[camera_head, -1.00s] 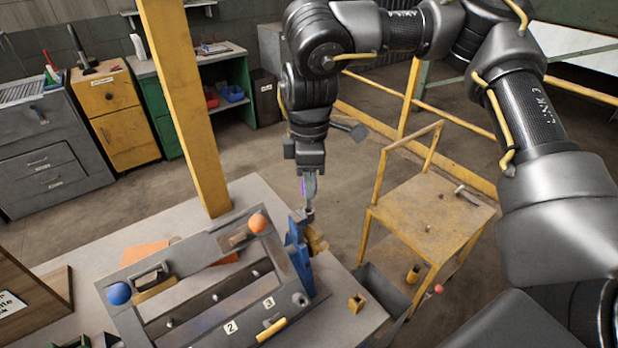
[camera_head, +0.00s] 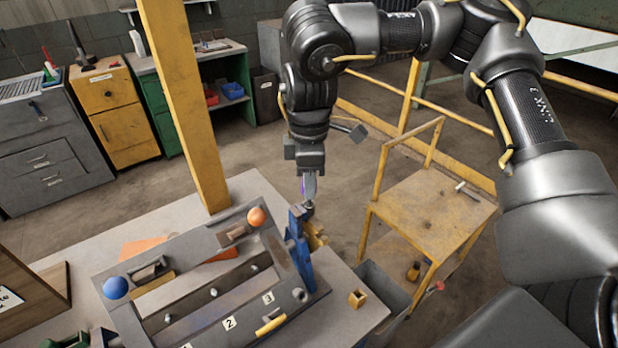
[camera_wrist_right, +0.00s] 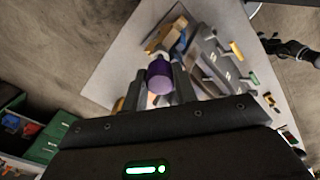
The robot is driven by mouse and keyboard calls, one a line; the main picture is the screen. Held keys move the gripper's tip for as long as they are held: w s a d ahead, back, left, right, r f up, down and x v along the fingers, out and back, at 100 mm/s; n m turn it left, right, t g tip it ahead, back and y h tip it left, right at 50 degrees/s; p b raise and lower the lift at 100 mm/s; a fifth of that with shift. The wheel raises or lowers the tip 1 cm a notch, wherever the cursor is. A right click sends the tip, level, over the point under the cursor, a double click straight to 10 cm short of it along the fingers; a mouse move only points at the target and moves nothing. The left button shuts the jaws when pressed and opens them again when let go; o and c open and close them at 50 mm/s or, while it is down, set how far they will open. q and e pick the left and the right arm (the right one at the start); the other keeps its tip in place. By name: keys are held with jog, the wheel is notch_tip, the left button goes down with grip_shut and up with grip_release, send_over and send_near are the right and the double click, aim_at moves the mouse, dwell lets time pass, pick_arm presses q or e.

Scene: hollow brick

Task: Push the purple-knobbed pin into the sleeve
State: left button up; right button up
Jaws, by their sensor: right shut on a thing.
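The purple knob (camera_wrist_right: 160,74) of the pin shows between the fingers of my right gripper (camera_wrist_right: 168,88) in the right wrist view. My right gripper (camera_head: 309,196) points down over the far right corner of the fixture in the head view and is shut on the knob. Only a sliver of purple shows there beside the fingers. A blue upright bracket (camera_head: 299,250) stands just below the gripper, with a brass-yellow part (camera_head: 316,236) beside it. The sleeve and the pin's lower end are hard to make out, so I cannot tell how deep the pin sits. My left gripper is not clearly seen.
A grey fixture frame (camera_head: 170,335) with orange (camera_head: 256,216) and blue (camera_head: 115,288) ball knobs lies on the bench. A small brass block (camera_head: 357,298) sits near the bench's right edge. A yellow cart (camera_head: 425,210) stands right of it. A yellow post (camera_head: 180,110) rises behind.

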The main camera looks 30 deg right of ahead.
jog(key=shift+f+b, duration=1.15)
jog(key=shift+f, duration=0.55)
jog(key=o, duration=1)
jog(key=shift+o, duration=0.2)
jog(key=shift+r, duration=0.1)
notch_tip(320, 180, up, 11)
jog(key=shift+f+b, duration=0.15)
jog(key=shift+b, duration=0.3)
jog(key=shift+a, duration=0.1)
